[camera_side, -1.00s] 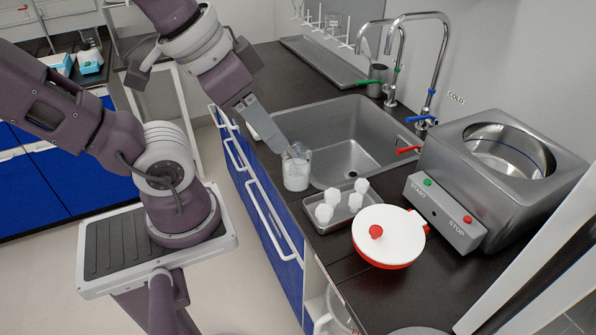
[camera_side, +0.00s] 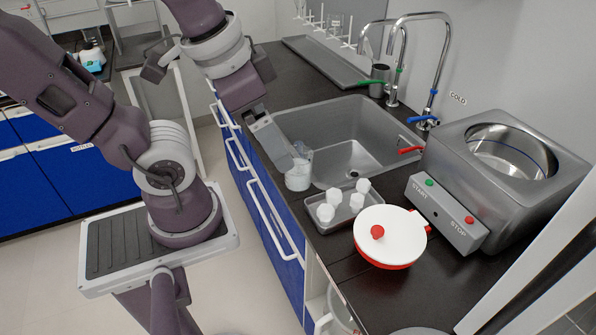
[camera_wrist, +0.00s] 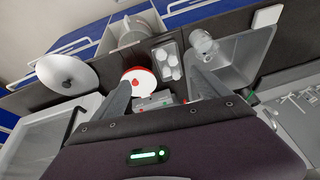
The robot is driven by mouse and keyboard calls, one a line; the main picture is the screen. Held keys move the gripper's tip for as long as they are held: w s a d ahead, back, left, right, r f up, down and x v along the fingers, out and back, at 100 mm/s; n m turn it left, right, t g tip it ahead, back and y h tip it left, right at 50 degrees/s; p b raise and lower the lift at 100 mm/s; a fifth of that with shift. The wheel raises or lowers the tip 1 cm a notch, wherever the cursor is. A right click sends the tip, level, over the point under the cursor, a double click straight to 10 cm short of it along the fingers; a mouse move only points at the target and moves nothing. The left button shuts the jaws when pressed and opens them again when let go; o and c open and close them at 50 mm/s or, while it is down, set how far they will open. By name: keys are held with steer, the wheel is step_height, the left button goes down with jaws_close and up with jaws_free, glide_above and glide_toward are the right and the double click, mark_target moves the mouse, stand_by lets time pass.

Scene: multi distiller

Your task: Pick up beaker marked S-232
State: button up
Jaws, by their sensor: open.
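A clear glass beaker (camera_side: 298,178) with whitish contents stands upright on the dark counter beside the sink's near-left corner. It also shows in the wrist view (camera_wrist: 203,44), upper right of centre, just beyond the right finger's tip. No S-232 marking can be read. My gripper (camera_side: 288,160) is at the beaker's upper left in the side view, and its finger overlaps the beaker's rim there. Whether they touch cannot be told.
A small metal tray (camera_side: 343,222) with several white pieces sits right beside the beaker. The steel sink (camera_side: 345,120) with tall taps lies behind, and a steel bath with START and STOP buttons (camera_side: 500,165) stands at right.

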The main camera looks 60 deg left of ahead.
steer(key=w+a+f+m+g+y, duration=0.4)
steer(key=a+f+m+g+y, duration=0.3)
steer(key=f, duration=0.4)
steer(key=m+t+y, duration=0.5)
steer(key=m+t, duration=0.1)
steer(key=m, duration=0.7)
glide_toward(301, 174)
steer(key=x, duration=0.5)
steer(key=shift+s+a+f, duration=0.2)
steer(key=shift+a+f, duration=0.1)
steer(key=shift+w+a+f+y, duration=0.1)
steer(key=shift+a+f+y, duration=0.1)
steer(key=shift+f+y, duration=0.1)
steer(key=x, duration=0.6)
steer(key=shift+w+a, duration=0.3)
steer(key=shift+c, duration=0.5)
steer(key=c, duration=1.7)
steer(key=shift+r, duration=0.1)
